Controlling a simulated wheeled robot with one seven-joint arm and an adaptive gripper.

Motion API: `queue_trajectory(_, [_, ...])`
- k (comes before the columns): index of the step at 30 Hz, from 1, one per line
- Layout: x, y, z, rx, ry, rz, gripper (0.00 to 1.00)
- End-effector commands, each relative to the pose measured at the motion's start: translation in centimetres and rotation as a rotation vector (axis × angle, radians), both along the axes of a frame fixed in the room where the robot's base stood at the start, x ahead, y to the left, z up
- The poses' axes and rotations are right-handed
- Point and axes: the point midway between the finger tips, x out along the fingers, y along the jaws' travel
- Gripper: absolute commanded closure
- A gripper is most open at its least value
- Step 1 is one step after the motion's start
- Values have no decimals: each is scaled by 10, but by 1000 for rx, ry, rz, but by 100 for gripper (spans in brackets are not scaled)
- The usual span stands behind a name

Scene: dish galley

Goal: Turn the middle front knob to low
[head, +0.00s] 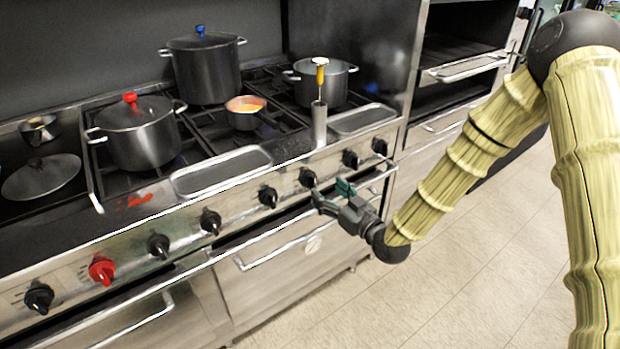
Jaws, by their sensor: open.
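Several knobs line the front panel (185,238) of the stove. Most are black and one is red (102,268). Two black knobs sit near the middle of the row, one left of centre (210,221) and one right of it (268,196). I cannot tell from this view which one the task calls the middle front knob, and the settings are too small to read. My gripper (328,196) is open and empty in front of the panel, just right of and below another black knob (308,178). Whether it touches that knob is unclear.
Pots with a red-knobbed lid (141,135) and a blue-knobbed lid (206,72), an open pot (334,88) and a small pan (244,117) stand on the stove. A rail (275,228) runs below the knobs. The floor (470,255) in front is clear.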

Motion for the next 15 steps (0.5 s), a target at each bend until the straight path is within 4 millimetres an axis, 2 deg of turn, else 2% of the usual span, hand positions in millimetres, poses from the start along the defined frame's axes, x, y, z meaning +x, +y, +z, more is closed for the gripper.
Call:
queue_trajectory(9, [41, 24, 0, -1, 0, -7, 33])
queue_trajectory(15, [58, 37, 0, 0, 2, -7, 33])
